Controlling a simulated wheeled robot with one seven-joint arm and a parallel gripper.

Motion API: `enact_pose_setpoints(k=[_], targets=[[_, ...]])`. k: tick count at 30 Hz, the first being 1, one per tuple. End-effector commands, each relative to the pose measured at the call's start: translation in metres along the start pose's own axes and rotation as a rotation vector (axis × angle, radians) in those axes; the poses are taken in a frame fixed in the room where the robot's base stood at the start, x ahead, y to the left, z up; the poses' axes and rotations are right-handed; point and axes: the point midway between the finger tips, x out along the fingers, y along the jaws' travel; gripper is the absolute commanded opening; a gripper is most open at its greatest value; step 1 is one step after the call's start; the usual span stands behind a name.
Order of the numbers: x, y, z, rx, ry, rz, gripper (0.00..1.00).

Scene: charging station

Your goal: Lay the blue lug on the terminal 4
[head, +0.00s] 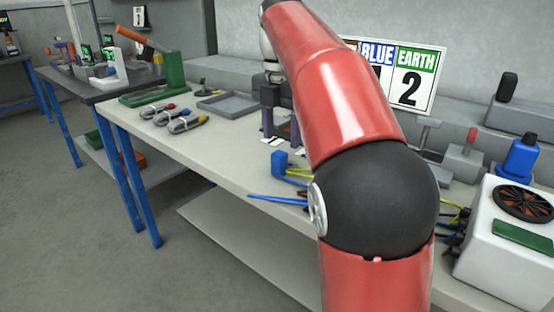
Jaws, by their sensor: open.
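My gripper (281,126) hangs over the workbench behind my raised red arm, its two purple fingers apart with nothing visible between them. A blue cable (275,199) sticks out to the left past the bench's front edge; its other end goes behind my arm, and I cannot make out a lug on it. A small blue block (278,168) with yellow-green wires stands on the bench just in front of the gripper. Small white labels lie under the fingers, too small to read. I cannot identify terminal 4; my arm hides much of the bench's middle.
A sign (410,80) reads BLUE and EARTH 2; the number under BLUE is hidden. Several grey cable bundles (185,123), a grey tray (228,104) and a green stand (174,72) are to the left. A white box (503,245) and a blue bottle-like object (521,157) stand at right.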

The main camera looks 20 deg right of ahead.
Motion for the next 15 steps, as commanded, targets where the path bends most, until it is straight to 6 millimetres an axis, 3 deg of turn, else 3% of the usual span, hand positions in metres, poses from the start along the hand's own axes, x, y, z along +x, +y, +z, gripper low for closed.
enact_pose_setpoints(k=[9, 15], targets=[[0.046, 0.002, -0.004, 0.0, 0.002, -0.001, 0.51], [0.063, 0.001, -0.004, 0.001, 0.0, 0.0, 0.51]])
